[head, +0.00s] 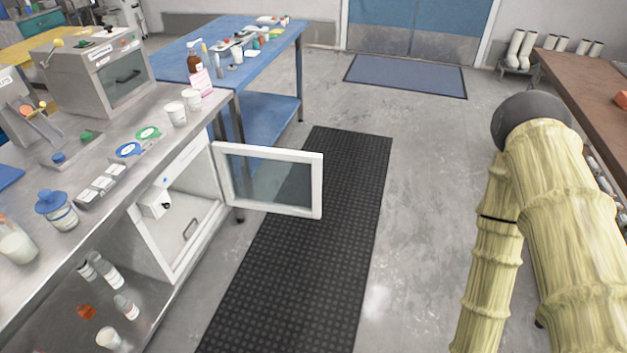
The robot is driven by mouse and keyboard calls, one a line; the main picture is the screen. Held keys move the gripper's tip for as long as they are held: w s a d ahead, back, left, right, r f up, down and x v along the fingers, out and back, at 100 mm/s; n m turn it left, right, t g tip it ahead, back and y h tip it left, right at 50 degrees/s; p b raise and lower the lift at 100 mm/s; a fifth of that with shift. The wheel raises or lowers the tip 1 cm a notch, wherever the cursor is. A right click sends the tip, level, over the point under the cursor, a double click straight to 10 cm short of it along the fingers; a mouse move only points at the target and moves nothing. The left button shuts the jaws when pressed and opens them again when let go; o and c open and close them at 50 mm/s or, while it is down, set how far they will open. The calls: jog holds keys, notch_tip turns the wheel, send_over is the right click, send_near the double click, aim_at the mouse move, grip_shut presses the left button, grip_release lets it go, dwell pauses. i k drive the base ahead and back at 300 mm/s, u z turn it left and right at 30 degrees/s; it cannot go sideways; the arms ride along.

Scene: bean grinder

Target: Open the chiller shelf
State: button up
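A white under-counter chiller cabinet (150,245) stands below the steel bench at the left. Its white-framed glass door (268,210) is swung wide open, out over the floor mat. Inside, a pale flat panel or shelf (192,244) with a small dark handle-like part lies low in the cabinet. I cannot tell whether it is slid out. A small white box-shaped unit (153,204) sits at the left inside. My arm rises at the right of the picture, well apart from the chiller. My gripper does not show.
The steel bench (113,210) carries cups, jars, lids and a grey machine (92,78). Bottles stand on a lower shelf at left. A black mat (300,265) covers the floor before the open door. A blue table (262,62) stands behind, a brown counter (585,85) at right.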

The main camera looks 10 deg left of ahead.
aim_at(174, 233)
jog(key=z, duration=0.2)
jog(key=i, duration=4.7)
jog(key=u, duration=4.05)
